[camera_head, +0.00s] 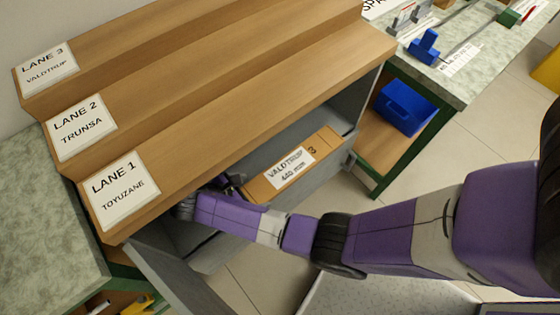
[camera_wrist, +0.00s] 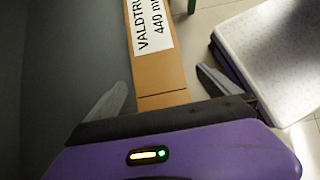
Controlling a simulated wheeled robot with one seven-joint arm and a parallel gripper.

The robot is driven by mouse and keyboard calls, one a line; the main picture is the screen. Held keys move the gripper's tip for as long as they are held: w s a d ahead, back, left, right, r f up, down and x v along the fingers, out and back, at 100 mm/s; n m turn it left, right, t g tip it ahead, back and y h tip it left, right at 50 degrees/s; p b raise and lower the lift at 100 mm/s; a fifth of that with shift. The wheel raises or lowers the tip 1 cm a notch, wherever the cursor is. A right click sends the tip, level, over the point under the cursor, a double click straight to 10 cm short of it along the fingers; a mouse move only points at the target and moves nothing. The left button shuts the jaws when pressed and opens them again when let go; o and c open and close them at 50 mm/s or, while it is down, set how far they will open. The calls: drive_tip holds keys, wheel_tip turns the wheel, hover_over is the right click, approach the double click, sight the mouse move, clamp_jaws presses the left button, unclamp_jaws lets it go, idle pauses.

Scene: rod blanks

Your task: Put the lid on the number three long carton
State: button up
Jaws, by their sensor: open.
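A long brown carton (camera_head: 322,146) lies in a grey compartment below the wooden lanes. It has a white label reading VALDTRU… 440 mm and the number 3. Whether its brown face is a lid or the carton itself I cannot tell, and no separate lid is clearly seen. My gripper (camera_head: 232,186) is at the carton's left end, partly hidden by my own wrist. In the wrist view my gripper (camera_wrist: 161,78) is open, and the end of the carton (camera_wrist: 160,75) shows between the two fingers, with space on both sides. Contact is not visible.
Stepped wooden lanes (camera_head: 240,85) with LANE 1, 2 and 3 labels overhang the grey compartment (camera_head: 340,180). A speckled bench (camera_head: 470,75) with a blue fixture (camera_head: 424,47) stands at right, with a blue bin (camera_head: 404,107) below it. Tiled floor (camera_head: 425,170) is clear between.

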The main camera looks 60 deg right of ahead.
drive_tip(key=shift+w+d, duration=0.1)
drive_tip(key=shift+d, duration=0.4)
approach(289, 168)
drive_tip(key=x, duration=0.3)
drive_tip(key=shift+w+f, duration=0.1)
drive_tip(key=shift+f, duration=0.45)
drive_tip(key=x, duration=0.2)
drive_tip(key=b+x, duration=0.1)
drive_tip(key=x, duration=0.2)
drive_tip(key=shift+d, duration=0.4)
drive_tip(key=c, duration=1.2)
drive_tip(key=shift+r, duration=0.1)
drive_tip(key=shift+c, duration=0.2)
